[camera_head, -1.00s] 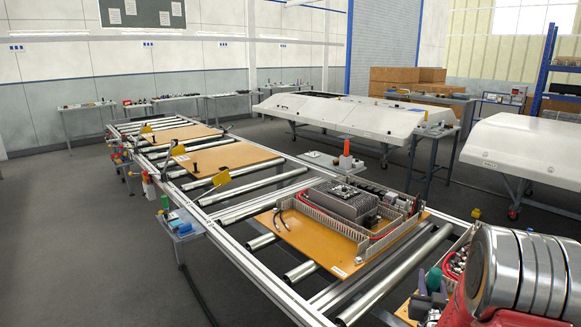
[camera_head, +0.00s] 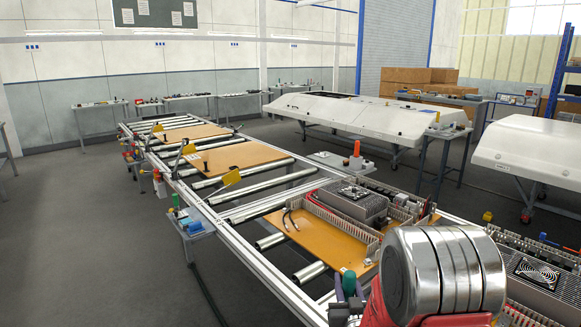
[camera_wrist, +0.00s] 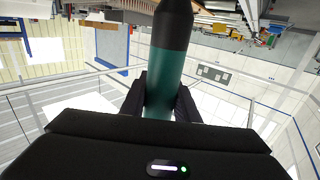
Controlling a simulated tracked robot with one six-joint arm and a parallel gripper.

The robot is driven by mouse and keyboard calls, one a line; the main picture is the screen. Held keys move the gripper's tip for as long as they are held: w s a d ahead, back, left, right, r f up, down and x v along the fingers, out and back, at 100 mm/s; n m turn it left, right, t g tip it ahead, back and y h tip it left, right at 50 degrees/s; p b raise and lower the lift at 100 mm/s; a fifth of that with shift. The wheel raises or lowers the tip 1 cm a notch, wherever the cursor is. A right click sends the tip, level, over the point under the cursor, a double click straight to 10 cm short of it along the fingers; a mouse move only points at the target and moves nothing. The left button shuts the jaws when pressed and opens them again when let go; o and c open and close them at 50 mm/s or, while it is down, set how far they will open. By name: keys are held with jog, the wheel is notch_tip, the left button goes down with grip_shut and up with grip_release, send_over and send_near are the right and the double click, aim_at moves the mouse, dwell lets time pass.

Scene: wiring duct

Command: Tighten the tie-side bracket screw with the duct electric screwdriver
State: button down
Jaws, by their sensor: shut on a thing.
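My gripper (camera_wrist: 160,110) is shut on the electric screwdriver (camera_wrist: 167,62), a cylinder with a teal body and black end. In the wrist view the black fingers press its two sides. In the head view the gripper (camera_head: 347,300) shows small at the lower middle, with the screwdriver's teal part (camera_head: 348,283) visible, in front of the near orange board (camera_head: 325,240). Grey slotted duct (camera_head: 340,228) runs along this board, beside a finned grey unit (camera_head: 352,200). My arm hides part of the board. The bracket and its screw cannot be made out.
The roller conveyor (camera_head: 262,263) runs away to the upper left, carrying more orange boards (camera_head: 222,157). A side tray (camera_head: 193,225) juts from its left rail. Another panel with a black fan unit (camera_head: 537,272) is at right. Grey floor (camera_head: 90,240) is open at left.

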aim_at(350, 288)
jog(key=shift+s+r, duration=0.45)
jog(key=shift+s, duration=0.4)
jog(key=shift+s+r, duration=0.4)
jog(key=shift+s, duration=0.45)
jog(key=shift+s+r, duration=0.45)
jog(key=shift+s, duration=0.4)
